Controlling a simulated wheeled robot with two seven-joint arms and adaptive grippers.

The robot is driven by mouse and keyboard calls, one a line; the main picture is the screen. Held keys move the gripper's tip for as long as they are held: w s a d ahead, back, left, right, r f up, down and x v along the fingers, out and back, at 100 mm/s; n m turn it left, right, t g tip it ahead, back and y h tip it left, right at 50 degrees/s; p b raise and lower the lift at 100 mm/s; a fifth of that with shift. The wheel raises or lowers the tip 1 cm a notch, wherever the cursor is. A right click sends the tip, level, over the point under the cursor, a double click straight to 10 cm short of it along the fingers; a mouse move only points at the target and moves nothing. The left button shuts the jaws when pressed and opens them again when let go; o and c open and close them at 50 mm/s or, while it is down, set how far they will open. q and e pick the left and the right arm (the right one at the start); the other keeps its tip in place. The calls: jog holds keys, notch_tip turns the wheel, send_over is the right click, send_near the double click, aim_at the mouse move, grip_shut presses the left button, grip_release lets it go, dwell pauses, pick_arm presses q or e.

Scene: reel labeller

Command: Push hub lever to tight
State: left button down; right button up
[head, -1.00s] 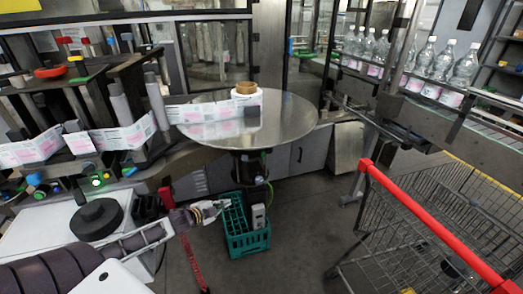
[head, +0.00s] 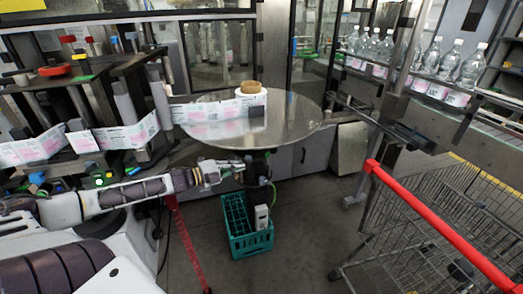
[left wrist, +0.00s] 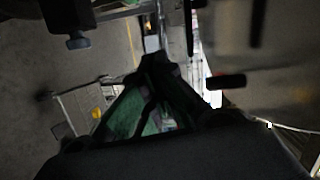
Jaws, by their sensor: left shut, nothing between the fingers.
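The round steel reel table (head: 290,125) stands in the middle of the head view, with a label roll on a brown core (head: 250,87). My left gripper (head: 240,168) is just below the table's front edge, beside the dark post under it. In the left wrist view its fingers (left wrist: 153,64) are together and empty. A short dark bar (left wrist: 228,81) shows to the right of the fingertips, apart from them in the picture; it may be the hub lever, but I cannot tell for sure. The lever's setting cannot be read. My right gripper is not in view.
A green crate (head: 247,240) stands on the floor below the gripper. A shopping cart with a red handle (head: 440,225) is at the right. The label web (head: 120,136) runs along the machine at left. Bottles (head: 435,60) stand on the conveyor at upper right.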

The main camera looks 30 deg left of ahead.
pick_arm(q)
jog(key=r+m, duration=0.1)
jog(key=r+m+h, duration=0.1)
jog(key=r, duration=0.1)
jog(key=r+h, duration=0.1)
jog(key=shift+w+r+m, duration=0.3)
jog(key=shift+w+m, duration=0.1)
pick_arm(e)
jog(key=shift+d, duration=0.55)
pick_arm(q)
jog(key=shift+w, duration=0.1)
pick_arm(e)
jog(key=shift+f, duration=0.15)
